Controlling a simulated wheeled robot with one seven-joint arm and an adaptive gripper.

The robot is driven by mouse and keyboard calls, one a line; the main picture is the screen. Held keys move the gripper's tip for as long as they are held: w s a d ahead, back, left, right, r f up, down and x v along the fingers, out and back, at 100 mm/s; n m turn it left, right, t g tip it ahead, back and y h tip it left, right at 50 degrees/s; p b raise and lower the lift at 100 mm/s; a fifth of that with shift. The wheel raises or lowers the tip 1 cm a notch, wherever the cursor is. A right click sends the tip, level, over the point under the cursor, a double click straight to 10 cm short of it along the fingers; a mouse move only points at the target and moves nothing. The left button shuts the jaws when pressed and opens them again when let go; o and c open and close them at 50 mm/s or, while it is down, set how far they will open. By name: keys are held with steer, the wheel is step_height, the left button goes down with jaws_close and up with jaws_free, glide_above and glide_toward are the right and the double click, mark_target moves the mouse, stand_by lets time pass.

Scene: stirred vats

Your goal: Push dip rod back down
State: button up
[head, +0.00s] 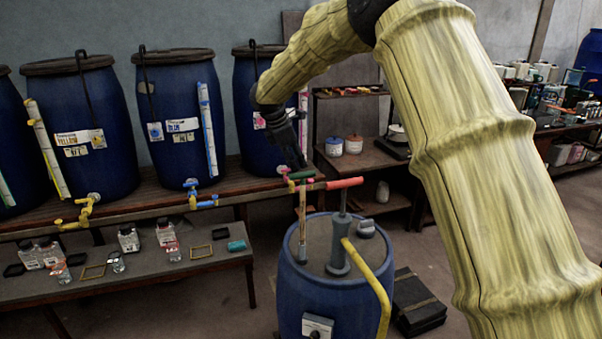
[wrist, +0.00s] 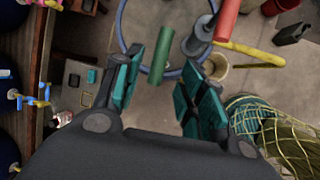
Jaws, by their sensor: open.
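The dip rod (head: 302,215) is a thin light-brown rod standing up out of the lid of the blue drum (head: 330,300). It has a short green crossbar handle (head: 301,175), also seen in the wrist view (wrist: 161,52). My gripper (head: 298,164) is open just above this handle. In the wrist view my gripper (wrist: 158,88) shows its two teal-padded fingers spread apart. The green handle appears in line with the gap, beyond the fingertips, with nothing held. Whether a finger touches the handle cannot be told.
A grey hand pump (head: 339,245) with a red handle (head: 345,183) and a yellow hose (head: 372,280) stands close right of the rod. A bench (head: 120,285) with bottles is at left. Large blue vats (head: 180,110) line the wall behind.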

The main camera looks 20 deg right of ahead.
mark_target(302, 173)
steer(key=p+x, duration=0.2)
steer(key=x, duration=0.6)
steer(key=shift+r, duration=0.1)
jaws_close()
